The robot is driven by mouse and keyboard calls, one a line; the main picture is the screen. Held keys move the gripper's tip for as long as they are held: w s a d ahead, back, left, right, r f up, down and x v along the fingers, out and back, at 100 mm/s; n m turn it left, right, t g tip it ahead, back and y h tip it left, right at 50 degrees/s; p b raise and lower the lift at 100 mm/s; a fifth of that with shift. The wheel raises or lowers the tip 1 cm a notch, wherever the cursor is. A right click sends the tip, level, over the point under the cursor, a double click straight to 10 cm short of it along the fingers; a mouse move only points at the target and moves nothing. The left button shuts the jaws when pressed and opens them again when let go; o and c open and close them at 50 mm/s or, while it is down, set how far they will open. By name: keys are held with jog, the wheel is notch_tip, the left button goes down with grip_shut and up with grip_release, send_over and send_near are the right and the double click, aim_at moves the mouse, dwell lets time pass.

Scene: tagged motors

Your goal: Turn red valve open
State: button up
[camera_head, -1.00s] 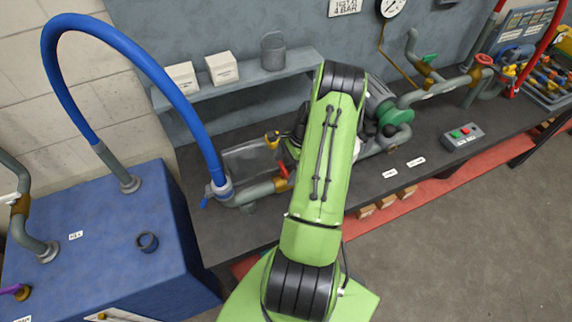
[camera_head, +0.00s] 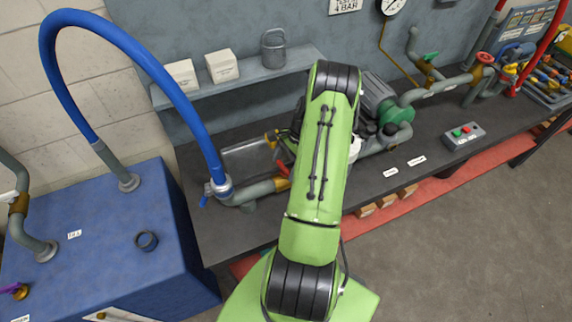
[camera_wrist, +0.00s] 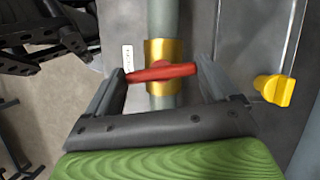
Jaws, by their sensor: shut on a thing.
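The red valve handle (camera_wrist: 162,73) lies crosswise over a brass valve body (camera_wrist: 160,52) on a grey pipe (camera_wrist: 163,15) in the wrist view. My gripper (camera_wrist: 160,70) has one finger at each end of the handle and is shut on it lengthwise. In the head view a small part of the red handle (camera_head: 281,167) shows left of my green arm, near the brass fitting (camera_head: 283,184). My arm hides most of the gripper there.
A yellow knob (camera_wrist: 274,90) sits right of the gripper in the wrist view, by a clear-edged tray. A blue hose (camera_head: 135,55) arches from the blue tank (camera_head: 110,225) to the pipe. A green pump (camera_head: 393,113) stands behind my arm.

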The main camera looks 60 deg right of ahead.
jog(key=n+b, duration=0.1)
jog(key=n, duration=0.1)
jog(key=n+g+b, duration=0.1)
jog(key=n, duration=0.1)
jog(key=shift+w+g, duration=0.2)
jog(key=shift+g, duration=0.1)
jog(key=n, duration=0.2)
jog(key=n+g+b, duration=0.1)
jog(key=n, duration=0.1)
jog(key=shift+w+g, duration=0.1)
jog(key=shift+g, duration=0.2)
jog(key=n+g+h+b, duration=0.1)
jog(key=n+b, duration=0.1)
jog(key=n, duration=0.2)
jog(key=shift+w+n, duration=0.1)
jog(key=shift+n, duration=0.2)
jog(key=shift+a+n+g+h+b, duration=0.1)
jog(key=shift+n+g+h+b, duration=0.4)
jog(key=shift+n, duration=1.1)
jog(key=o, duration=0.8)
jog(key=p+v, duration=0.2)
jog(key=v, duration=1.3)
jog(key=shift+w+r, duration=0.3)
